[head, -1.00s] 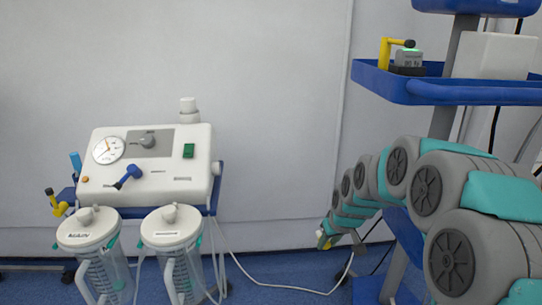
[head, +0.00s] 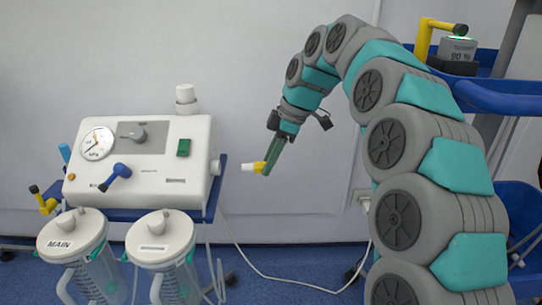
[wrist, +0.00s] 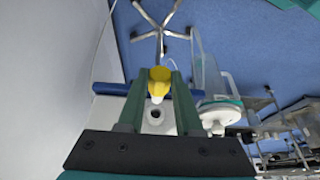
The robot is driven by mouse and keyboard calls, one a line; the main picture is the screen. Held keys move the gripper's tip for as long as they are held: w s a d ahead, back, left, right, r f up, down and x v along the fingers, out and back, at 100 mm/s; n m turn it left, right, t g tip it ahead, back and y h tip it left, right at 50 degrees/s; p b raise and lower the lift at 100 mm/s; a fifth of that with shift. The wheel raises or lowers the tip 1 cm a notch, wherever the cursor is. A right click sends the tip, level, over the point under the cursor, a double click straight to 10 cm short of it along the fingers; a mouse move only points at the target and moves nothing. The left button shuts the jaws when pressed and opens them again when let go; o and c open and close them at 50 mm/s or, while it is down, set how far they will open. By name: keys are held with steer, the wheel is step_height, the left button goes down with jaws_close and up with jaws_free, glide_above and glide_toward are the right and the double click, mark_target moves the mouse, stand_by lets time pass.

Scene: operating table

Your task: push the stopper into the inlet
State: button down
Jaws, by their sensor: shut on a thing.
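The stopper (head: 249,166) has a white tip and a yellow grip. My gripper (head: 268,160) is shut on its yellow part, with the white tip pointing left toward the suction machine (head: 140,185). The inlet (head: 214,168) is a small round fitting on the machine's right side. The stopper tip is at about its height, with a clear gap between them. In the wrist view the stopper (wrist: 159,82) sits between the green fingers (wrist: 159,85). The inlet (wrist: 155,114) shows there as a dark hole in the white body, just below the tip.
Two lidded jars (head: 160,238) hang at the machine's front. A blue-shelved cart (head: 505,97) with a yellow-handled device (head: 455,50) stands at right. A pale hose (head: 290,287) crosses the floor. The space between stopper and machine is clear.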

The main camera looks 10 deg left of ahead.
steer(key=shift+d, duration=0.1)
stand_by(0.4)
steer(key=shift+s+a, duration=0.25)
steer(key=shift+a, duration=0.75)
steer(key=shift+s+a, duration=0.25)
steer(key=shift+a, duration=0.7)
steer(key=shift+s+a, duration=0.2)
steer(key=shift+a, duration=0.5)
steer(key=shift+s+a, duration=0.15)
steer(key=shift+a, duration=0.55)
stand_by(1.0)
steer(key=c, duration=0.5)
jaws_free()
steer(key=v, duration=0.6)
steer(key=shift+w+r, duration=0.1)
steer(key=shift+r, duration=0.15)
steer(key=shift+d+r, duration=0.3)
steer(key=shift+r, duration=0.3)
